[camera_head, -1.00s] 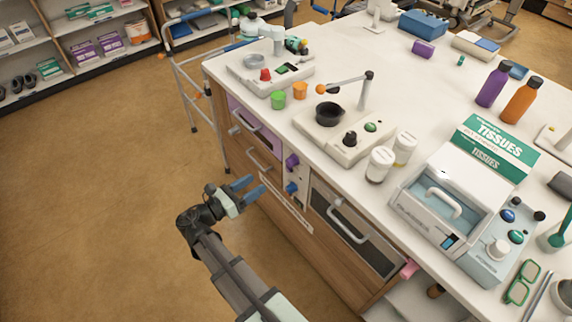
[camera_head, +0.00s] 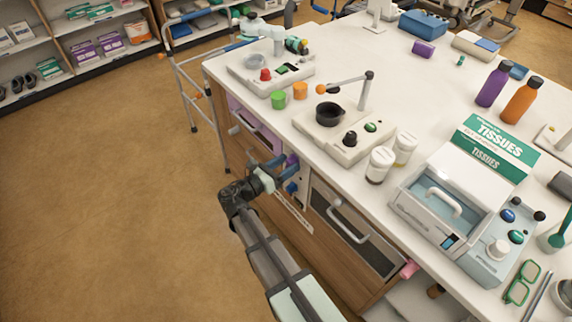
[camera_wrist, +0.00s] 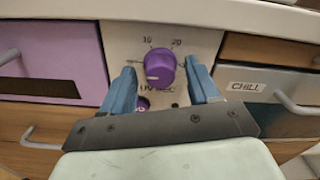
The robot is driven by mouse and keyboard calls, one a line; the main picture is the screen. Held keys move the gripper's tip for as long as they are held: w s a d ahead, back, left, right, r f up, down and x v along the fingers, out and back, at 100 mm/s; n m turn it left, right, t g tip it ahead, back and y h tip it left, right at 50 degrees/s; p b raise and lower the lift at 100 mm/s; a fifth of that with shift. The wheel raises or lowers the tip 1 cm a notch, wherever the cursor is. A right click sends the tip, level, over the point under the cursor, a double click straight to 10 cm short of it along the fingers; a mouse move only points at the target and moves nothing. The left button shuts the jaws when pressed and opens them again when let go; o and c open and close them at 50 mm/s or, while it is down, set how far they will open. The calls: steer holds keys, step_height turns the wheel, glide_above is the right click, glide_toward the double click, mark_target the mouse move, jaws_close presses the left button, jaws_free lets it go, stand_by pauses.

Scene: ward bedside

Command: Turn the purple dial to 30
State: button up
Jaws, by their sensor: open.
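The purple dial (camera_wrist: 160,67) sits on a pale panel in the front of the counter, with the marks 10 and 20 above it and "UV SEC" lettering below. A pale pointer line shows on its lower left part. My gripper (camera_wrist: 160,70) is open, with one blue finger on each side of the dial. Small gaps seem to show between fingers and dial; contact is not clear. In the head view, my gripper (camera_head: 284,169) is at the panel, and the dial (camera_head: 292,160) is partly hidden behind it.
A lilac drawer front (camera_wrist: 55,55) is to the left, and a drawer labelled CHILL (camera_wrist: 245,87) with a handle is to the right. The counter top (camera_head: 240,95) overhangs above. The floor (camera_head: 110,200) at left is clear.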

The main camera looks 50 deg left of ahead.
steer(key=shift+w, duration=0.2)
steer(key=c, duration=1)
